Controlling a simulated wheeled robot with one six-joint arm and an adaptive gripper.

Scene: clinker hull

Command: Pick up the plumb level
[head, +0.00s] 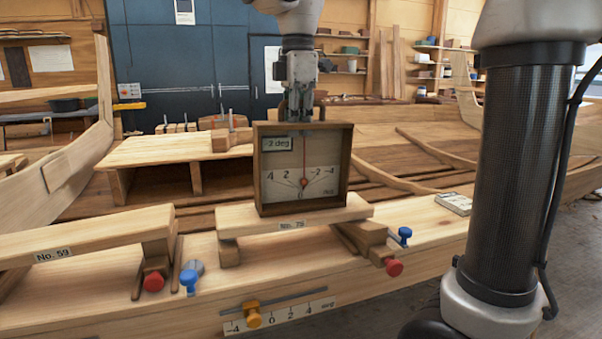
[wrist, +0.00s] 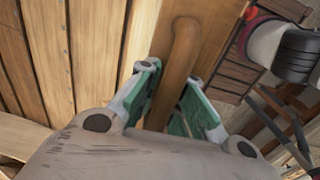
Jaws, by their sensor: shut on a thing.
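The plumb level is a square wooden box (head: 257,185) with a pale dial, a red needle and a small plate that seems to read "-2 deg". It stands upright on a short wooden plank (head: 240,220) in the middle of the head view and appears to touch it. My gripper (head: 300,114) is directly above, its fingers at the box's top edge. In the wrist view my gripper (wrist: 176,105) has its green pads shut on the level's rounded wooden handle (wrist: 180,55).
Another plank (head: 90,235), marked No. 59, lies left. Red (head: 394,267) and blue (head: 189,280) knobs stick out beside the planks. An orange slider (head: 252,313) sits on a degree scale in front. The boat hull (head: 430,150) fills the back right.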

